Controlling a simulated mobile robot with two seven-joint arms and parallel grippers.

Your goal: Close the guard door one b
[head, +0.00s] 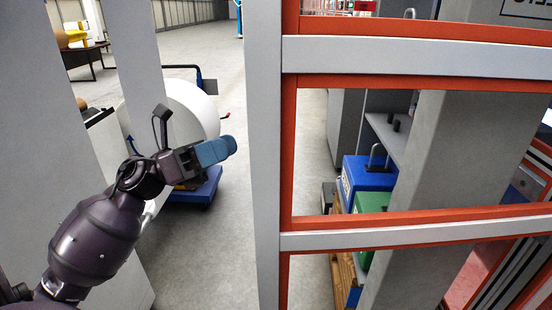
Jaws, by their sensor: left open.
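An orange frame with light grey rails (420,57) fills the right half of the head view; it looks like the guard door, but no label on it can be read. Its left upright stands beside a tall grey post (265,150). I cannot tell from this view whether it is fully shut. My left gripper (218,151), with blue fingertips, is open and holds nothing visible. It points right, to the left of the grey post, and appears apart from it. No handle or latch can be made out. My right gripper is out of view.
Behind the gripper is a blue cart (194,188) with a large white roll (190,108). Through the frame show a blue block (368,180), a green block (372,203) and a thick grey column (445,150). Grey floor (205,255) is clear left of the post.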

